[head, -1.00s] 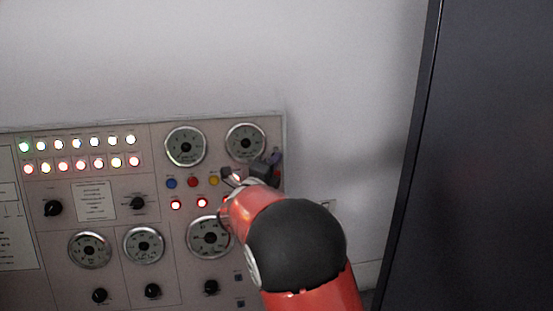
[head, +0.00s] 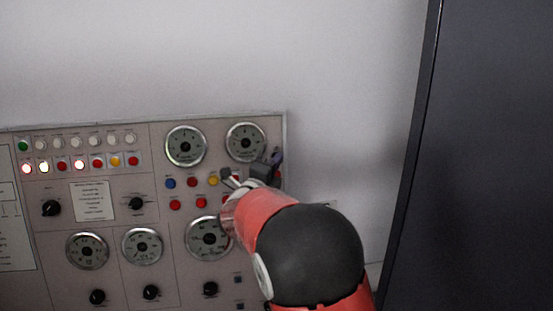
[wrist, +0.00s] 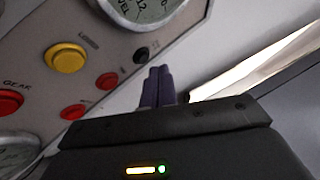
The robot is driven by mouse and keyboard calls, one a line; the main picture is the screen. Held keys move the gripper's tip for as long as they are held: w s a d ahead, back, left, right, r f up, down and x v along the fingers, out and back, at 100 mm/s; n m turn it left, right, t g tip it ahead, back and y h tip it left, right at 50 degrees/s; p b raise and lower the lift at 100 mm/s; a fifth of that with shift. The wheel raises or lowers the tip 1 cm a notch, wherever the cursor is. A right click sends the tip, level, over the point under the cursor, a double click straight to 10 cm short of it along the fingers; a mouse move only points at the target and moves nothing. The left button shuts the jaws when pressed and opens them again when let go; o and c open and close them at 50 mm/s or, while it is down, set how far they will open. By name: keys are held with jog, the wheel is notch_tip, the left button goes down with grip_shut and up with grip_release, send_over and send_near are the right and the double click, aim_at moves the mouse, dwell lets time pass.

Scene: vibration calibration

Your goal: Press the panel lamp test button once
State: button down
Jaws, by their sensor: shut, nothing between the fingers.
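The grey control panel (head: 70,190) shows in the head view with lamps, gauges, knobs and buttons. My gripper (head: 277,158) is at its upper right edge, beside the right upper gauge, with the arm hiding part of the panel. In the wrist view, the purple fingers of my gripper (wrist: 158,86) are shut and empty. A small black button (wrist: 140,54) lies just left of the fingertips in that picture, seemingly apart from them. I cannot read which button is the lamp test. A yellow button (wrist: 65,57) and a red button (wrist: 107,80) are further left.
In the head view, the upper lamp row (head: 76,143) is unlit. The lower lamp row (head: 97,163) has a few lit lamps. Red buttons (head: 201,202) below the yellow one are dark. A dark cabinet (head: 480,160) stands at right, with bare wall between.

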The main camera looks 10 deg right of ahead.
jog(key=s, duration=0.2)
jog(key=s+r+b, duration=0.1)
jog(key=s, duration=0.1)
jog(key=shift+s, duration=0.4)
dwell(0.4)
jog(key=s+a+f+n+g+y, duration=0.2)
jog(key=s+n+y, duration=0.5)
jog(key=n, duration=0.3)
jog(key=s+a+f+n+g+y, duration=0.2)
jog(key=s+f+n+y, duration=0.1)
jog(key=s+n+y, duration=0.6)
jog(key=s+d+f+n+g+h, duration=0.2)
jog(key=s+d+f+n+g, duration=0.15)
jog(key=s+f, duration=0.45)
jog(key=s+d+f+n+g+h, duration=0.15)
jog(key=s+f+n+g, duration=0.3)
jog(key=s, duration=0.75)
notch_tip(320, 180, up, 15)
jog(key=p, duration=1.3)
jog(key=shift+w+f+n+t, duration=0.15)
jog(key=shift+f+n+t, duration=0.05)
jog(key=shift+n+t, duration=0.1)
